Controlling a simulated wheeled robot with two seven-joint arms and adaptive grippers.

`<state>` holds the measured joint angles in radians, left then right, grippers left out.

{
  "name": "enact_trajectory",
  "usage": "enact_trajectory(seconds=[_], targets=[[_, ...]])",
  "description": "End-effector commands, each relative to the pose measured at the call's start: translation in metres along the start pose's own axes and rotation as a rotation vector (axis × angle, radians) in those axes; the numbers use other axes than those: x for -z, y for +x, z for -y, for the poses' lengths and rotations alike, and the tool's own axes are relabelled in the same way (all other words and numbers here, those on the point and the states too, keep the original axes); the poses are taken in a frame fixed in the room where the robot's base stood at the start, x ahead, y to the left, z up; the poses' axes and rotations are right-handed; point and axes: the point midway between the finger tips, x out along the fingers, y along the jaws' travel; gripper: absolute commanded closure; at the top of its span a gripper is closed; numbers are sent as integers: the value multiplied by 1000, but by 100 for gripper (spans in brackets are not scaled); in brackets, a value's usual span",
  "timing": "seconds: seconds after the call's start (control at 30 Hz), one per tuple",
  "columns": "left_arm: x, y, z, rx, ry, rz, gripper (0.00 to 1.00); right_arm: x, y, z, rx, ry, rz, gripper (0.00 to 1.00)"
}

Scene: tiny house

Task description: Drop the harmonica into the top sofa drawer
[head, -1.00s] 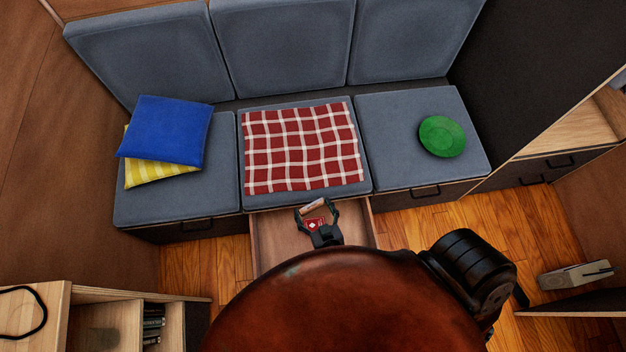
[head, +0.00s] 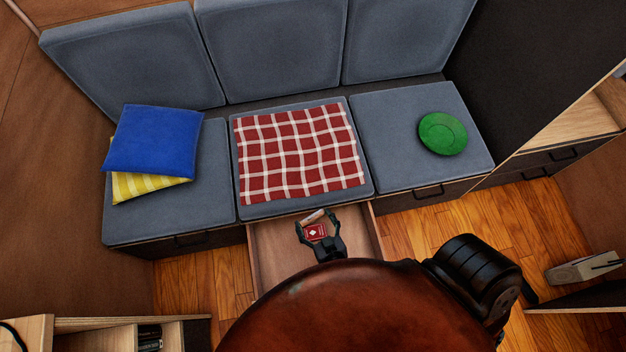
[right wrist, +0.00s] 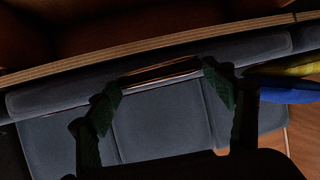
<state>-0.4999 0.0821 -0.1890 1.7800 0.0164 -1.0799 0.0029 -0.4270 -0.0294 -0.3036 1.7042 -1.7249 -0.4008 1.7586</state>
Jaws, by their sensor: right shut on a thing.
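The harmonica (head: 313,215) is a small light bar held between the fingertips of my right gripper (head: 317,222) in the head view. In the right wrist view the harmonica (right wrist: 160,72) spans across between the two dark fingers. A red card box (head: 315,232) shows between the fingers, seemingly lying in the drawer below. My left gripper is not in view.
A red checked cloth (head: 298,155) lies on the middle seat. A shelf unit (head: 90,325) stands at the lower left.

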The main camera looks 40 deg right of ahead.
Motion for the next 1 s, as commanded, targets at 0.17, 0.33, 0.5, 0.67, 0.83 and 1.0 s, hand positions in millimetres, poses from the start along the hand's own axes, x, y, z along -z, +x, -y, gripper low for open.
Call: enact_trajectory(seconds=[0.17, 0.33, 0.5, 0.67, 0.83, 1.0], targets=[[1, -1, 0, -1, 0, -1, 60, 0, 0, 0, 0, 0, -1, 49], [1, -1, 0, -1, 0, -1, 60, 0, 0, 0, 0, 0, -1, 20], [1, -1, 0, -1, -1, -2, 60, 0, 0, 0, 0, 0, -1, 8], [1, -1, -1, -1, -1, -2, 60, 0, 0, 0, 0, 0, 0, 4], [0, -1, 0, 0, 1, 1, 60, 0, 0, 0, 0, 0, 0, 4], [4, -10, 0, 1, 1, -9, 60, 11, -4, 0, 0, 2, -3, 4]])
